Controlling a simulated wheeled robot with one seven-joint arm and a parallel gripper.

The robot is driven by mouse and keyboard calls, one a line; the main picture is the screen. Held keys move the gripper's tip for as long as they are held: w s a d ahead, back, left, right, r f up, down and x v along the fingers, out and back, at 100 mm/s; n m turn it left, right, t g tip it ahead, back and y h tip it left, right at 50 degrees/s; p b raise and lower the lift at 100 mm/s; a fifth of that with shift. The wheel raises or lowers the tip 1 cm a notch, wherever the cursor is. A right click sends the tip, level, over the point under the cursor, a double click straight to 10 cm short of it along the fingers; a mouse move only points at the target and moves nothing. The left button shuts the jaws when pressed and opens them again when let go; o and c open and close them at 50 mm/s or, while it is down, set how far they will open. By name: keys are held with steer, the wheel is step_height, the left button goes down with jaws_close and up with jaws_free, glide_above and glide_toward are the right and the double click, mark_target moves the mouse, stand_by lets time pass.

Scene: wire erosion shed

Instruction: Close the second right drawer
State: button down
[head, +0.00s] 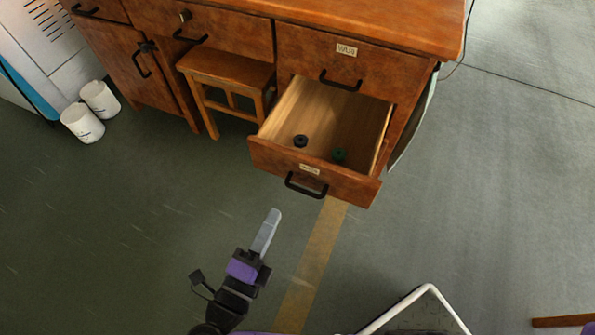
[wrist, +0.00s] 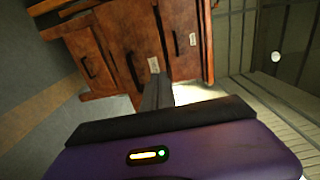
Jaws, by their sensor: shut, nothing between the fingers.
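The second right drawer (head: 270,158) of the wooden desk is pulled well out, below the shut top right drawer (head: 300,55). It has a black bar handle (head: 306,185) and a small label on its front. A black round item (head: 300,141) and a green one (head: 339,154) lie inside. My gripper (head: 275,215) is shut and empty, in front of and to the lower left of the drawer's handle, apart from it. In the wrist view my shut fingers (wrist: 157,82) point toward the desk (wrist: 85,45); they hide part of its front.
A wooden stool (head: 228,70) stands under the desk's middle, left of the open drawer. Two white containers (head: 82,122) (head: 99,98) stand on the floor at left. A white rail (head: 428,290) shows at the bottom. The floor before the drawer is clear.

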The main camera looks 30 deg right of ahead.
mark_target(302, 161)
steer(key=b+x, duration=0.2)
steer(key=x, duration=1.1)
steer(key=shift+b, duration=0.35)
steer(key=shift+w, duration=0.1)
steer(key=shift+d, duration=0.15)
